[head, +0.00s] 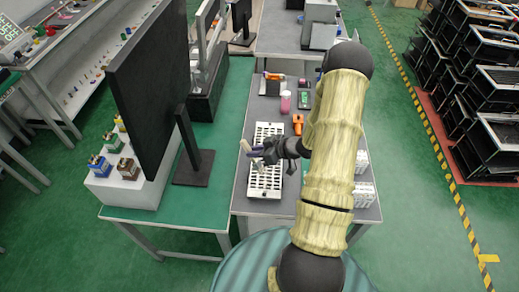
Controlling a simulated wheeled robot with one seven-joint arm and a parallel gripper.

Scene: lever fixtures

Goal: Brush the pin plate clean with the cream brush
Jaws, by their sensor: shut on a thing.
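The pin plate (250,183) is a white, upright-running rectangular tray with rows of dark slots on the grey table. My gripper (258,152) is over the middle of the plate, coming in from the right. It is shut on the cream brush (245,146), whose pale end sticks out to the left of the fingers. The fingers and arm hide the rest of the brush and part of the plate. A pale piece shows just below the fingers, but I cannot tell whether the brush touches the plate.
A black monitor (150,85) stands close on the left. An orange tool (298,123), a pink cup (286,101) and a green board (304,99) lie behind the gripper. White slotted blocks (363,192) stand right of my arm. The table (290,203) is bare between plate and arm.

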